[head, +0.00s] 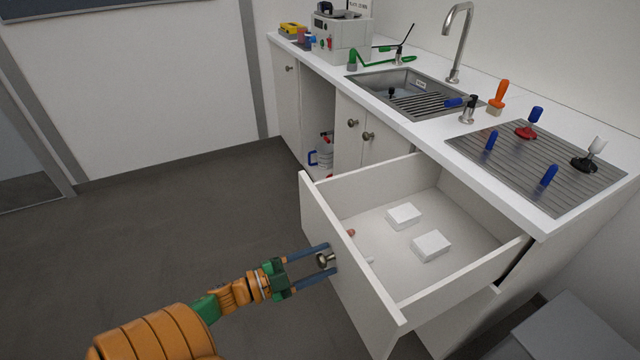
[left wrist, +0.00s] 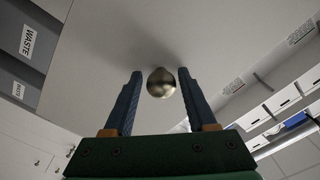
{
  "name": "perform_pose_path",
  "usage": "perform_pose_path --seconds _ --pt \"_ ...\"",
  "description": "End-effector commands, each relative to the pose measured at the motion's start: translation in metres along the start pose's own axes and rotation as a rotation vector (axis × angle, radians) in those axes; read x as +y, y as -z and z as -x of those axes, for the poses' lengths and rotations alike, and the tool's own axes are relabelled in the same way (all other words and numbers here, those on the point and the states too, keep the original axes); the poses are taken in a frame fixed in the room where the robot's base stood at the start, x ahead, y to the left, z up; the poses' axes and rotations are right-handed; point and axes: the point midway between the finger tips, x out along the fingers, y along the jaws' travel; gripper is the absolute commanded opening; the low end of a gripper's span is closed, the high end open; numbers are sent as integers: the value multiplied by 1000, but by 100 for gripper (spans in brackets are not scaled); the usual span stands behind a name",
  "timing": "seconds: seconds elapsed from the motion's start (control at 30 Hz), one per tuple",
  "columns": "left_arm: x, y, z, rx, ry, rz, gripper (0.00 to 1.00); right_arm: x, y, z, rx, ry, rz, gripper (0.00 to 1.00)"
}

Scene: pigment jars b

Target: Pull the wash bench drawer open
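The wash bench drawer (head: 352,262) stands pulled well out from the bench, its inside showing in the head view. Its front panel also fills the middle of the left wrist view (left wrist: 100,60). A round metal knob (head: 325,260) is on the drawer front. My left gripper (head: 331,258) has its two blue fingers on either side of the knob. In the left wrist view the knob (left wrist: 161,83) sits between the fingertips with a narrow gap at each side, so the gripper looks open around it. My right gripper is not in view.
Two white boxes (head: 403,216) (head: 431,245) and small items lie in the drawer. Above are a sink (head: 405,92) and a ribbed drainer (head: 530,165) with blue pegs. A grey box (head: 570,335) stands at the lower right. The floor (head: 190,220) left of the drawer is clear.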

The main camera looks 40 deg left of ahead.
Motion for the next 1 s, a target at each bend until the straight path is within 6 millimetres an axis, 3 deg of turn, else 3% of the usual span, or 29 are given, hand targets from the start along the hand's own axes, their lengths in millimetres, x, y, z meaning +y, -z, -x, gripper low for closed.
perform_pose_path --seconds 0.33,0.7,1.0 --pt "0 0 2 0 2 0 71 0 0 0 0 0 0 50" --pt "0 -1 67 -1 0 0 71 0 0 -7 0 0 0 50" --pt "0 0 71 1 1 0 71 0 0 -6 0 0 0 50"
